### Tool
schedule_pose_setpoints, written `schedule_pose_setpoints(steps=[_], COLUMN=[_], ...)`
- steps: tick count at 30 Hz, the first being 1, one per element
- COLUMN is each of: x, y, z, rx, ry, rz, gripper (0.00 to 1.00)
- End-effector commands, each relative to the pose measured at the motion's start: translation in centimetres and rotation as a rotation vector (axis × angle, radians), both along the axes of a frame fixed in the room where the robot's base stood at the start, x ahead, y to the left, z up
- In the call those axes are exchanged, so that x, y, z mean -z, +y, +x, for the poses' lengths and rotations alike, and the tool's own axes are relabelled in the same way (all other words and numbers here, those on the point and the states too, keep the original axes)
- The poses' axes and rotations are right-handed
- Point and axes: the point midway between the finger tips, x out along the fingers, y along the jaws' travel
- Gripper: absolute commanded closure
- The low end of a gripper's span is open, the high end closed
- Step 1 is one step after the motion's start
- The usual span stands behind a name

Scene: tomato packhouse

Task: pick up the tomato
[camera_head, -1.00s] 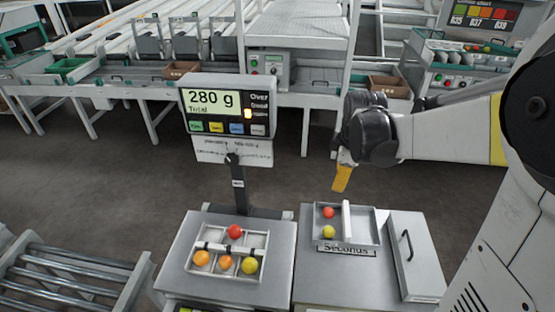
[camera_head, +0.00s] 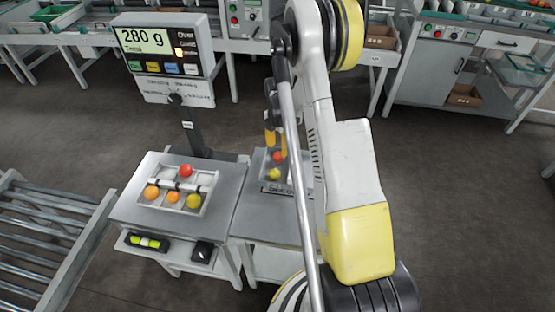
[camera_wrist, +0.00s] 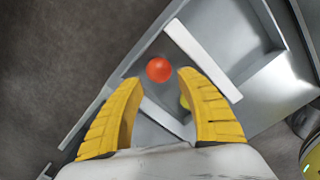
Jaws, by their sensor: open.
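A red tomato (camera_head: 277,156) and a yellow tomato (camera_head: 272,174) lie in the "Seconds" tray (camera_head: 271,188). My gripper (camera_head: 277,141) is above that tray, its yellow fingers pointing down, open and empty. In the wrist view the red tomato (camera_wrist: 159,69) shows between the fingertips of my gripper (camera_wrist: 160,82), with the tray floor below. On the scale, a divided tray (camera_head: 166,207) holds another red tomato (camera_head: 185,170), two orange ones and a yellow one (camera_head: 194,201).
The scale display (camera_head: 162,45) reads 280 g and stands on a post left of my arm. A tray wall (camera_wrist: 205,60) runs close to the red tomato. My arm hides the right of the Seconds stand. A roller conveyor (camera_head: 45,240) is at left.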

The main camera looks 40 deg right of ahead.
Motion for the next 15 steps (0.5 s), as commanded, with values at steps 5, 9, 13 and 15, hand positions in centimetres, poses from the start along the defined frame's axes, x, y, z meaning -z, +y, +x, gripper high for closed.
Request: schedule_pose_setpoints(steps=[5,9,13,15], x=[1.7,4.2,5.6,5.6], y=[-0.1,-0.3,-0.3,-0.3], z=[0.0,0.2,0.2,0.2], rx=[0.001,0.001,0.001,0.001], ry=[0.0,0.0,-0.001,-0.001], rz=[0.0,0.0,0.0,0.0], gripper=[0.56,0.56,0.56,0.56])
